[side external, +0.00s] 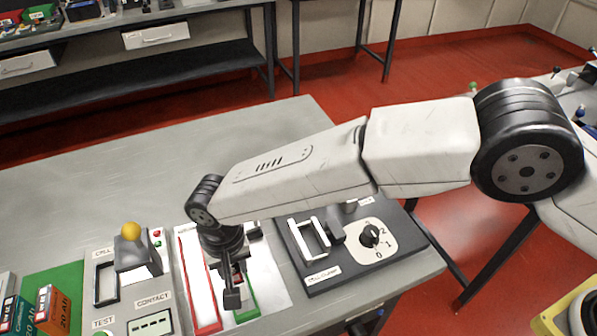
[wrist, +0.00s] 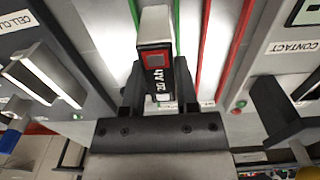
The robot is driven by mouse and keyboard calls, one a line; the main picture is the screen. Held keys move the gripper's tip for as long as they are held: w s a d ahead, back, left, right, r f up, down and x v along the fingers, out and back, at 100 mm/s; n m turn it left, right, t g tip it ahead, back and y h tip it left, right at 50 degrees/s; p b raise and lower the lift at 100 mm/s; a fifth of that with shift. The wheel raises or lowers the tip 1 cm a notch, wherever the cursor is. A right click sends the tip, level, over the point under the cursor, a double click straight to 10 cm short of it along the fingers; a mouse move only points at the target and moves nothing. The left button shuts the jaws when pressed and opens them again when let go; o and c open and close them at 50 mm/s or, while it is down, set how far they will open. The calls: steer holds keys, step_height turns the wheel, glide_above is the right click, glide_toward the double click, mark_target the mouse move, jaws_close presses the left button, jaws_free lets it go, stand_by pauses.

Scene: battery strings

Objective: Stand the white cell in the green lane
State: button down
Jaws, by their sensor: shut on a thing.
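The white cell (wrist: 155,25) is between my gripper's fingers in the wrist view, with a red square and a dark "20 Ah" label on the side facing the camera. My gripper (wrist: 159,88) is shut on it. The cell lies in line with the green lane (wrist: 177,10), between its two green edge strips. In the side view my gripper (side external: 232,296) points down at the green lane (side external: 250,304) and mostly hides the cell. I cannot tell whether the cell touches the lane floor.
The red lane (side external: 188,262) runs beside the green one. A dark panel with a handle and dial (side external: 370,236) stands right.

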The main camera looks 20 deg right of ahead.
steer(key=shift+c, duration=1.4)
jaws_free()
steer(key=shift+r, duration=3.9)
